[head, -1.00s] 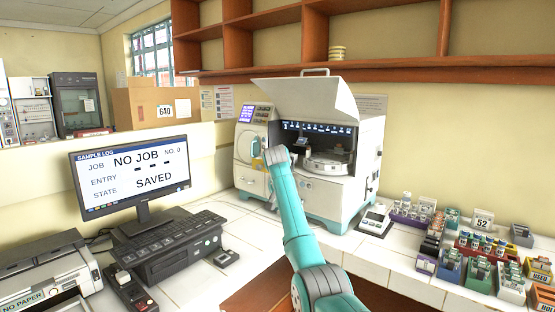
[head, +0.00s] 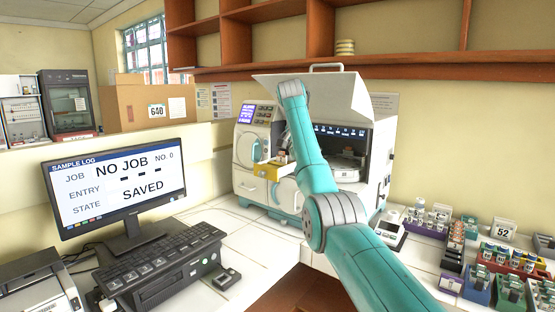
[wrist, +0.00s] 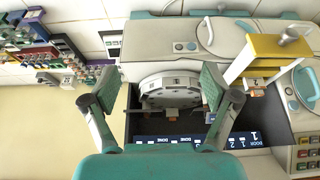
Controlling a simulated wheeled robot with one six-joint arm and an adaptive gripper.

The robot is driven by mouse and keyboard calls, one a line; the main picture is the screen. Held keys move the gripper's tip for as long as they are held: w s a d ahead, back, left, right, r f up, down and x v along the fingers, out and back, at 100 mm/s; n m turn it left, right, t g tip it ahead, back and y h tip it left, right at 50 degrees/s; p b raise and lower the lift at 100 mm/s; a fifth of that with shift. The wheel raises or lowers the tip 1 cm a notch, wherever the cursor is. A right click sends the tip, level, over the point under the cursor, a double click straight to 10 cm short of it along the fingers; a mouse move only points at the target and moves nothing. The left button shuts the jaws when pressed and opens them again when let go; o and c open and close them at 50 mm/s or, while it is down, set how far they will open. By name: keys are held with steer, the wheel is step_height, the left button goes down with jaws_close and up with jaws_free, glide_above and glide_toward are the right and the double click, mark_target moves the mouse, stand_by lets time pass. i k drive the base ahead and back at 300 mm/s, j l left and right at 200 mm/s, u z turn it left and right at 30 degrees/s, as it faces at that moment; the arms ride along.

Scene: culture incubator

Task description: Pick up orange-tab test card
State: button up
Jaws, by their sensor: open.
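A small card-like piece with a brownish-orange end (wrist: 257,88) shows by the yellow drawer (wrist: 278,46) in the wrist view. In the head view a small pale and brown piece (head: 281,158) sits at the yellow drawer (head: 268,172), which sticks out of the white machine's front. I cannot tell for sure that it is the orange-tab test card. My gripper (wrist: 157,88) is open and empty, its two fingers spread in front of the machine's round carousel (wrist: 168,84). The small piece is to the right of the fingers.
The white machine (head: 255,190) has its lid (head: 318,88) raised over a dark bay with numbered labels. Racks of vials (head: 480,255) stand on the bench at the right. The monitor (head: 118,185) and keyboard (head: 150,258) are at the left. Bare white tiles lie in front of the machine.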

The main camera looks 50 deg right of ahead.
mark_target(281, 157)
steer(key=i+l, duration=0.8)
steer(key=i, duration=0.1)
